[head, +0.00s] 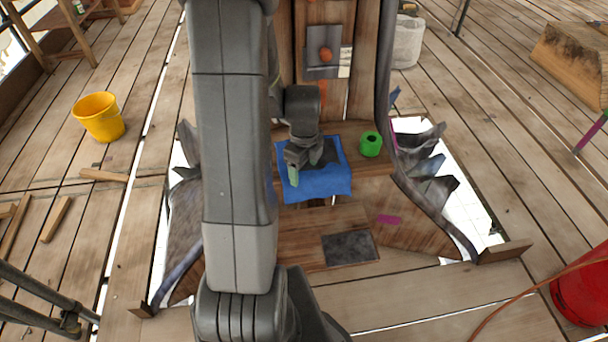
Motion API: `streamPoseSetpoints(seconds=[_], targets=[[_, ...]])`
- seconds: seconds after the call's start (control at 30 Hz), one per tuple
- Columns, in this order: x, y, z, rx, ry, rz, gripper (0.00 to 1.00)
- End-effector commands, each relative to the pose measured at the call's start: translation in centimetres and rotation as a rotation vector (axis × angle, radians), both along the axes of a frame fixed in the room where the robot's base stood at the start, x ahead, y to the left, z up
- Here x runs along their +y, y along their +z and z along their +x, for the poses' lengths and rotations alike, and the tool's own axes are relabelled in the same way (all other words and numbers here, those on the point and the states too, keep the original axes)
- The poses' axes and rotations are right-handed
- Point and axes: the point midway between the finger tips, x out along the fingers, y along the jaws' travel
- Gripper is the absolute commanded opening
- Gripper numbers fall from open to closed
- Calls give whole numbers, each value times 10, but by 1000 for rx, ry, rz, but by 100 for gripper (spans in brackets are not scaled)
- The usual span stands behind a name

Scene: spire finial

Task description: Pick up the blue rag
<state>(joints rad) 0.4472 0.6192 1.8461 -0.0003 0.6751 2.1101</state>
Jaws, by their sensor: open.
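The blue rag (322,188) lies spread over the front edge of a small wooden shelf (350,134) in the middle of the head view. A dark patch shows on its upper part, partly beside my gripper. My gripper (294,176) is over the left part of the rag, pointing down, with a greenish fingertip showing. Nothing is seen between its fingers. Whether the fingertips touch the cloth I cannot tell. My arm hides the area left of the rag.
A green roll-like object (370,144) stands right of the rag. Jagged dark metal leaves (432,180) rise at the right. A yellow bucket (99,117) stands on the planks at left, a red container (584,290) at far right. A dark plate (349,247) lies in front.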

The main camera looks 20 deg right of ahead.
Motion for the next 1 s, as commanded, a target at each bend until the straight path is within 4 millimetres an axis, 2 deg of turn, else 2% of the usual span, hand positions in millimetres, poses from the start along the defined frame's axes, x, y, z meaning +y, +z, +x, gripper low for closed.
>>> streamPoseSetpoints(seconds=[0.07, 0.7, 1.0], targets=[[1, -1, -1, 2, 0, 2, 64], [0, -2, -1, 2, -1, 2, 1], [0, 2, -1, 2, -1, 1, 0]])
